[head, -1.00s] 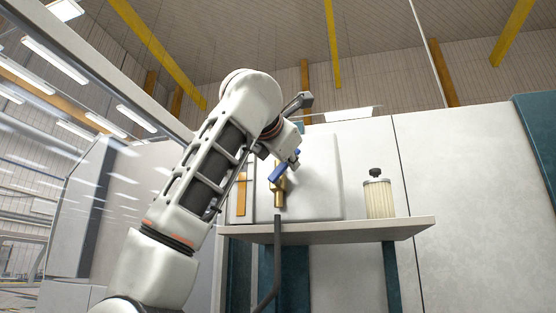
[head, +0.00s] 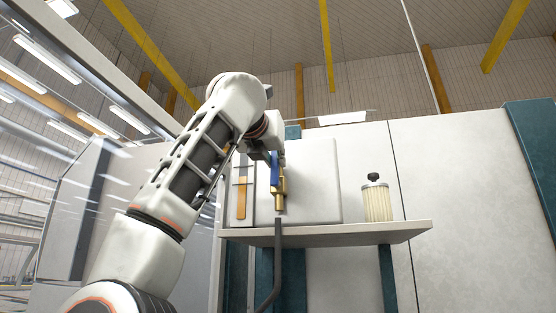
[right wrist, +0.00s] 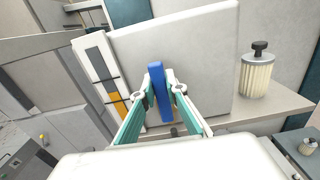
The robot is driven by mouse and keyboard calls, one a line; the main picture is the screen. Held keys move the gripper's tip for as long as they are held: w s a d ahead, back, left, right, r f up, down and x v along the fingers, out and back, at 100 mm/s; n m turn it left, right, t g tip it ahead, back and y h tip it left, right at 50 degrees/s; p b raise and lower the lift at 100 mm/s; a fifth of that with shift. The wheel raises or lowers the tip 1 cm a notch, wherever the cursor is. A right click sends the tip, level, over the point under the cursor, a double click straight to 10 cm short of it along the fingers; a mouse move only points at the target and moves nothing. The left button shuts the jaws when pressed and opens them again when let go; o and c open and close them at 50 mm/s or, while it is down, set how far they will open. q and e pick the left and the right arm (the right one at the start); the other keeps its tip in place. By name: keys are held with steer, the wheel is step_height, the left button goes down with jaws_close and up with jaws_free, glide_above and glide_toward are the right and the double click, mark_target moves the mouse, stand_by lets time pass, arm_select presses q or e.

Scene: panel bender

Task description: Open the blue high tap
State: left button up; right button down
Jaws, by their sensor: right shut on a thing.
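The blue high tap has a blue lever handle (head: 275,170) on a brass body (head: 281,196), on the front of a pale grey box above a shelf. The handle stands about upright in the head view, its top reaching into my gripper. In the right wrist view the blue handle (right wrist: 160,85) runs up between the fingers. My right gripper (right wrist: 160,97) is shut on the handle, one finger on each side. In the head view my right gripper (head: 273,155) is partly hidden by its own wrist. The brass body is mostly hidden in the wrist view. My left gripper is not in view.
The shelf (head: 350,232) carries the grey box (head: 318,180) and a ribbed cream canister (head: 376,203) with a black knob at the right. A panel with an orange gauge strip (head: 242,197) is left of the tap. A dark hose (head: 277,260) hangs below it.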

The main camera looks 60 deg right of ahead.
steer(key=shift+a+r, duration=0.1)
steer(key=shift+r, duration=0.1)
stand_by(0.4)
steer(key=c, duration=2.1)
jaws_free()
steer(key=shift+w, duration=0.1)
steer(key=shift+c, duration=0.2)
steer(key=shift+o, duration=0.8)
steer(key=shift+f, duration=0.15)
steer(key=shift+r, duration=5)
